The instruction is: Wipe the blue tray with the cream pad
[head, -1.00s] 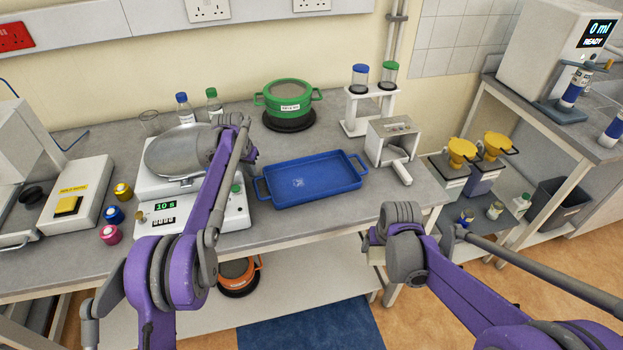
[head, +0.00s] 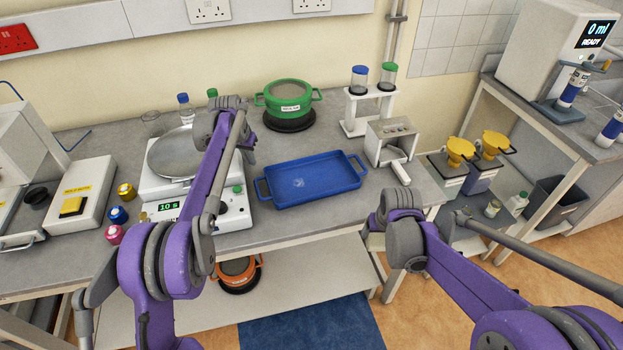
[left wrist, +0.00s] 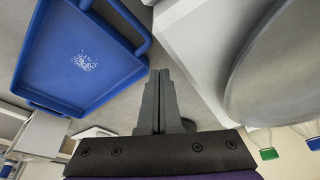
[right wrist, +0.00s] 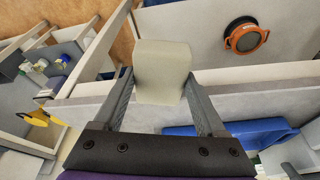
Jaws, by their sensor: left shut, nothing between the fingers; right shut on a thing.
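The blue tray (head: 311,181) lies on the bench in the middle of the head view, with a pale speckled patch on its floor. The patch also shows on the tray in the left wrist view (left wrist: 62,55). The cream pad (right wrist: 162,70) is held between the fingers of my right gripper (right wrist: 165,95), in front of the bench's front edge, to the right of and nearer than the tray. In the head view the pad (head: 376,242) is mostly hidden behind my right wrist. My left gripper (left wrist: 160,100) is shut and empty, between the tray and the scale.
A scale (head: 222,211) with a round metal pan (head: 172,155) stands left of the tray. A green pot (head: 290,100) is behind it, and a grey scoop box (head: 391,143) to its right. An orange-rimmed pot (right wrist: 246,39) sits on the lower shelf.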

